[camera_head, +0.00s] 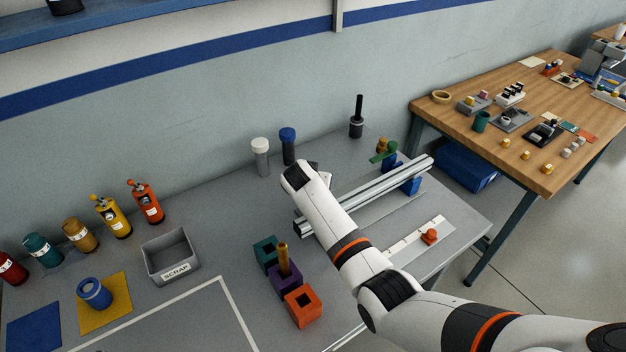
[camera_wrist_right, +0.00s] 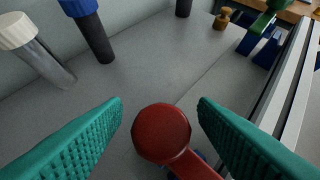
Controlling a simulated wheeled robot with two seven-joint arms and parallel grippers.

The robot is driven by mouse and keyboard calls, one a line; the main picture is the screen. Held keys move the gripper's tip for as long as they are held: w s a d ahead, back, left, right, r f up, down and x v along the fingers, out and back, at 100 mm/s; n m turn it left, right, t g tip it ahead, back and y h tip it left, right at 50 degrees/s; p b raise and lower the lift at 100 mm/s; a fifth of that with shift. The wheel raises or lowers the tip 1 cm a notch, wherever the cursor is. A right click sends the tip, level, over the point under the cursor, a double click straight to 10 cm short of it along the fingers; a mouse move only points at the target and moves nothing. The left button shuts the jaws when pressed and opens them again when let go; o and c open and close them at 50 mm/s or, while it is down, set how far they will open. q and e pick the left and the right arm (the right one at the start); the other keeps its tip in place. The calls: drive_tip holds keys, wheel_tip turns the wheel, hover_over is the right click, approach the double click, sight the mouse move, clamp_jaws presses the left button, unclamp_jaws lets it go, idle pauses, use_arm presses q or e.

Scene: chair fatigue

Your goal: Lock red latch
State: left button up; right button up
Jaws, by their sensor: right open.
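The red latch (camera_wrist_right: 162,133) has a round red knob on a short red arm. In the right wrist view it shows between the two teal fingers of my right gripper (camera_wrist_right: 160,102). The gripper is open, with a visible gap on both sides of the knob. The latch's arm runs down to the lower right, where its base is mostly out of frame. In the head view my right arm hides the latch and most of the gripper, beside the left end of the metal rail (camera_head: 390,185). My left gripper is not in view.
The rail rests on blue blocks (camera_head: 410,186); it also shows close on the right in the wrist view (camera_wrist_right: 284,75). White-capped (camera_head: 260,150) and blue-capped (camera_head: 288,140) cylinders stand behind. Teal, purple and orange blocks (camera_head: 303,306) and a scrap bin (camera_head: 171,256) are to the left.

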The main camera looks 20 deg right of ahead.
drive_tip(key=v, duration=1.2)
drive_tip(key=shift+b, duration=0.35)
